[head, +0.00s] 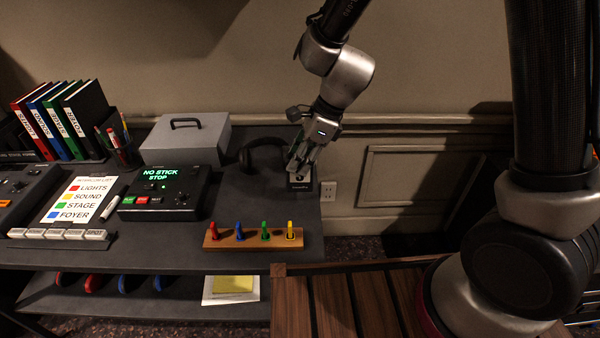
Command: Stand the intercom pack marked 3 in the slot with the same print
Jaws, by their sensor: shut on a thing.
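My gripper (300,168) is at the right end of the desk, pointing down, with its fingers shut on a small dark box-shaped pack (300,184). The pack has a small pale mark on its front, too small to read as a number. It looks roughly upright over the desk's right edge; whether it touches the desk I cannot tell. My fingers hide its top. No slot with a readable 3 shows.
A wooden strip with coloured pegs (253,237) lies at the front right. A black console with a green-lit screen (165,192), a grey cash box (186,140), a pen cup (124,155) and binders (62,122) fill the left. A black curved thing (262,148) lies behind my gripper.

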